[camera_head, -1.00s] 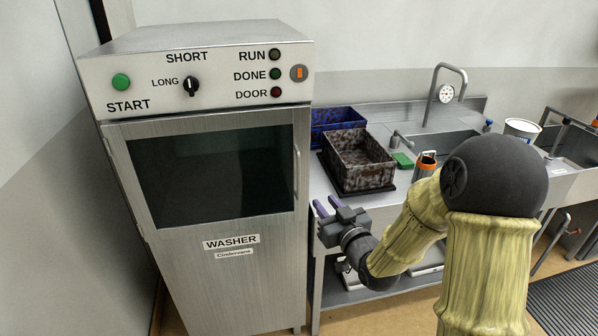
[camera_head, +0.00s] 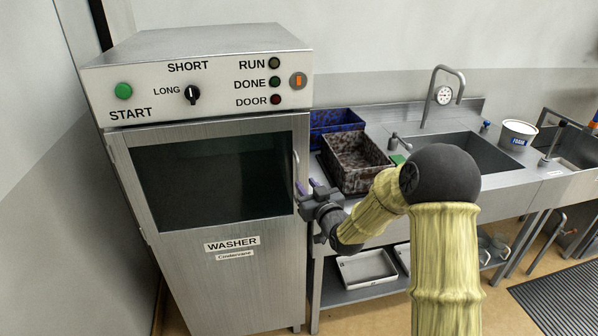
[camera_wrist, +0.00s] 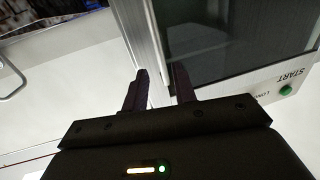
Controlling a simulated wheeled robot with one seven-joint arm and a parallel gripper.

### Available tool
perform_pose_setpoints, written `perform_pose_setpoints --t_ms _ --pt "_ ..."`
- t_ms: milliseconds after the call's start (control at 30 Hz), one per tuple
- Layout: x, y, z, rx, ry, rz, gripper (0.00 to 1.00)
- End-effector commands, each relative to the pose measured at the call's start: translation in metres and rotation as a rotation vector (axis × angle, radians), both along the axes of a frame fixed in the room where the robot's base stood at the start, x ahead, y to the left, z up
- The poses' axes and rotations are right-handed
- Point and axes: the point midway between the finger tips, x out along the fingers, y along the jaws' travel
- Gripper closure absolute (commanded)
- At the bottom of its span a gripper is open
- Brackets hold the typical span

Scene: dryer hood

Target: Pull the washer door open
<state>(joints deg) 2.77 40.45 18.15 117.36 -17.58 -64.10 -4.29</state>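The washer (camera_head: 200,265) stands at left in the head view, a steel cabinet with a dark window (camera_head: 215,178) in its door. The door looks shut. Its upright bar handle (camera_head: 296,165) is on the door's right edge. My gripper (camera_head: 307,184) is at the lower part of this handle, with its two purple fingers apart. In the wrist view the open fingers (camera_wrist: 161,85) point at the steel door edge (camera_wrist: 150,45), with the window (camera_wrist: 230,40) to the right. I cannot tell whether the handle is between the fingers.
The control panel (camera_head: 200,88) with a green START button (camera_head: 123,91) is above the door. Right of the washer, a steel counter holds a blue speckled bin (camera_head: 335,120), a brown speckled bin (camera_head: 355,165) and a sink (camera_head: 465,150). Floor shows at lower right.

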Motion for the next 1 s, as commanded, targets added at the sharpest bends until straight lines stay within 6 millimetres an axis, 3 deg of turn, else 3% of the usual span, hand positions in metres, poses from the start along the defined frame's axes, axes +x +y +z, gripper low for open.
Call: perform_pose_setpoints --t_ms 400,800,933,1000 --pt "0.050 0.028 0.001 0.001 0.000 0.002 0.73" --pt "0.058 0.027 0.000 0.001 0.000 -0.004 0.73" --pt "0.057 0.027 0.000 0.001 0.000 -0.003 0.98" --pt "0.057 0.027 0.000 0.001 0.000 -0.003 1.00"
